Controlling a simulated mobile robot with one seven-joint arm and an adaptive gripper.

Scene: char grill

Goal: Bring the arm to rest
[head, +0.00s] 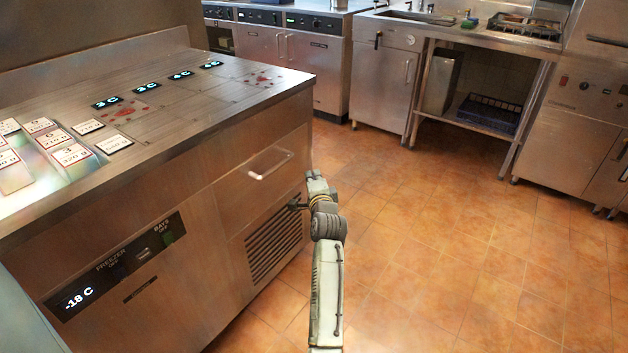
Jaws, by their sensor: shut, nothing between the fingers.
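My arm (328,290) reaches up from the bottom middle of the head view, in front of the right side of the steel freezer counter (215,190). My gripper (294,206) is a small dark shape at the arm's far end, pointing left toward the counter's front. It is shut, and I see nothing held in it. It appears below the drawer handle and near the vent grille's upper right. I cannot tell whether it touches the counter. Part of the wrist hides the gripper's base.
The counter carries price cards (72,153) and lit temperature displays. A drawer handle (270,163) sticks out of its front. The tiled floor (440,250) to the right is clear. Steel cabinets (290,55), a sink bench (455,28) and an oven unit (580,115) line the back and right.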

